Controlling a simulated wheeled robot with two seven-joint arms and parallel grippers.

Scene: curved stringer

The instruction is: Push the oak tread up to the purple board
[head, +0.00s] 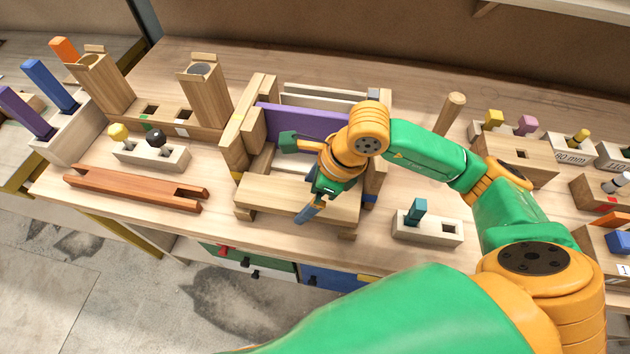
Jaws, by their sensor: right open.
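The oak tread (265,194) is a flat, light wooden board lying across the front of the wooden stringer frame. The purple board (275,121) stands upright across the frame behind it, partly hidden by my right arm. A pale gap shows between the tread's back edge and the purple board. My right gripper (298,178) is open and empty, over the tread's right half. One finger reaches toward the purple board and the other toward the tread's front edge. Whether it touches the tread is not clear. My left gripper is not in view.
Stepped wooden side pieces (240,130) flank the tread. A reddish slotted bar (135,187) and a block with yellow and black knobs (150,154) lie to the left. A block with a teal peg (427,228) stands to the right. The table's front edge is close to the frame.

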